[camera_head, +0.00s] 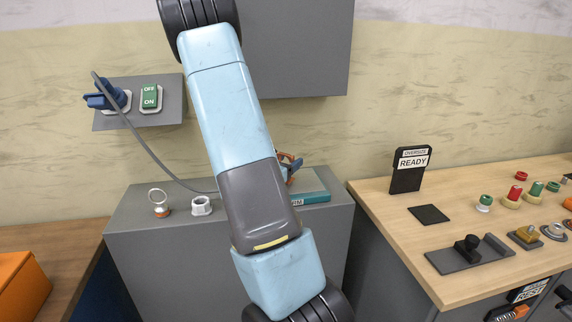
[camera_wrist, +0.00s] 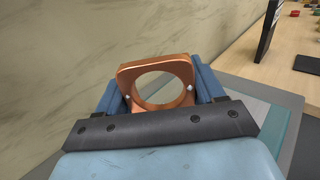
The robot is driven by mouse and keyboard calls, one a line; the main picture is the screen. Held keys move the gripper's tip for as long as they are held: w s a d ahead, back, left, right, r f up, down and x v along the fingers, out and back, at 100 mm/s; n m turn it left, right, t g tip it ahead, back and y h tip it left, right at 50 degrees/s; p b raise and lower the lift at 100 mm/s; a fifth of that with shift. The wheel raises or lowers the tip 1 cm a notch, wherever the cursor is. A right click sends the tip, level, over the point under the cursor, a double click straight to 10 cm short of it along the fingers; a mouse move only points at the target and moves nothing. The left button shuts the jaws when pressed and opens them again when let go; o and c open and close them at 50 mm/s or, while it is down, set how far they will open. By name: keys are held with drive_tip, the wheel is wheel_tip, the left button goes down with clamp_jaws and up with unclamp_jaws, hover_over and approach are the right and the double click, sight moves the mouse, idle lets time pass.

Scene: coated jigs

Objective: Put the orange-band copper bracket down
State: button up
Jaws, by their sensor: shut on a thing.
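In the wrist view, my gripper (camera_wrist: 160,88) is shut on a copper bracket (camera_wrist: 155,63) with a large round hole, held between two blue fingers. Small pale bolt-like spots show at its sides. I cannot make out an orange band. In the head view, my arm hides most of the gripper; only bits of blue and orange (camera_head: 290,161) show past it, above the grey cabinet (camera_head: 160,240). A teal pad (camera_head: 313,187) with a partly hidden label lies on the cabinet top below. Whether the bracket touches anything is hidden.
A ring on an orange base (camera_head: 159,203) and a whitish nut-like part (camera_head: 202,206) stand on the cabinet's left side. A cable crosses from the wall switch panel (camera_head: 120,122). At right, a wooden console (camera_head: 380,215) carries a READY sign (camera_head: 409,170) and several knobs.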

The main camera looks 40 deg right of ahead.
drive_tip(key=shift+f, duration=0.3)
drive_tip(key=shift+f, duration=0.1)
drive_tip(key=o, duration=1.1)
drive_tip(key=shift+o, duration=0.2)
drive_tip(key=shift+a, duration=0.1)
